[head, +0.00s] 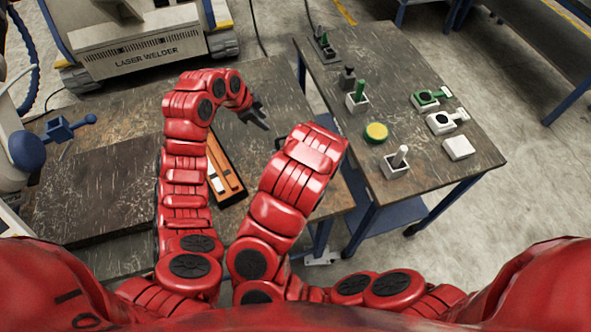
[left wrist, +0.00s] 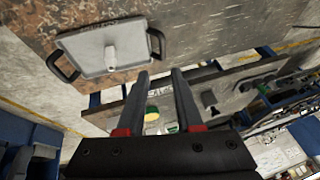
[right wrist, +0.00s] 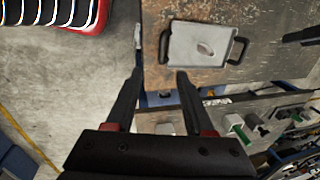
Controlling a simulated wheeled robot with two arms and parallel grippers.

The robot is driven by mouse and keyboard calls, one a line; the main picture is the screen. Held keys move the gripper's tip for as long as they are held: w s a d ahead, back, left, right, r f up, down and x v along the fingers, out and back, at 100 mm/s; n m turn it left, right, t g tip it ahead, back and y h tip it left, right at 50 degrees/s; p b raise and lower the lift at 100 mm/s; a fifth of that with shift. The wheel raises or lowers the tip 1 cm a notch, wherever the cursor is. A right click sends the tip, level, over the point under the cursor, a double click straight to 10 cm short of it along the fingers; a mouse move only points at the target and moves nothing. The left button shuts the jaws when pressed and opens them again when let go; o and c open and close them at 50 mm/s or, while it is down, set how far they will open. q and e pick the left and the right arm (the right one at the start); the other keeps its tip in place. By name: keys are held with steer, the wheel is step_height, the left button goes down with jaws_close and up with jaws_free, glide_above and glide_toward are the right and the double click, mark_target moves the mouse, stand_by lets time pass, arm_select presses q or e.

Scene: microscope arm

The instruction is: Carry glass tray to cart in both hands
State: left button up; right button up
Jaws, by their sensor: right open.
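The grey tray (left wrist: 88,62) with black handles rests on the worn workbench; it also shows in the right wrist view (right wrist: 183,50). A small pale object (left wrist: 112,54) stands on it. In the head view my right arm hides most of the tray. My left gripper (head: 256,118) is open and empty; its fingertips (left wrist: 161,75) are apart from one handle. My right gripper (right wrist: 158,75) is open and empty, its fingertips just short of the opposite handle; it is hidden in the head view. The wheeled cart (head: 440,185) stands right of the bench.
The cart top holds several small fixtures, a yellow round piece (head: 376,133) and a white block (head: 458,148); there is bare surface between them. An orange case (head: 225,170) lies on the bench between my arms. A laser welder (head: 145,45) stands behind.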

arm_select(q)
glide_toward(283, 137)
steer(key=x, duration=0.5)
steer(key=shift+w, duration=0.1)
steer(key=x, duration=0.4)
steer(key=shift+f, duration=0.2)
arm_select(e)
steer(key=w+f, duration=0.1)
steer(key=f, duration=0.4)
steer(key=w+f, duration=0.1)
steer(key=f, duration=0.4)
steer(key=w+f, duration=0.1)
steer(key=f, duration=0.4)
steer(key=shift+w+a+f, duration=0.25)
steer(key=shift+w+f, duration=0.05)
steer(key=shift+f, duration=0.1)
arm_select(q)
steer(key=shift+w+d+f, duration=0.1)
steer(key=shift+w+f, duration=0.05)
steer(key=shift+f, duration=0.3)
arm_select(e)
steer(key=shift+f, duration=0.45)
arm_select(q)
steer(key=shift+w+d+f, duration=0.1)
steer(key=shift+d+f, duration=0.05)
steer(key=shift+d, duration=0.05)
arm_select(e)
steer(key=shift+w+a+f, duration=0.1)
steer(key=shift+f, duration=0.2)
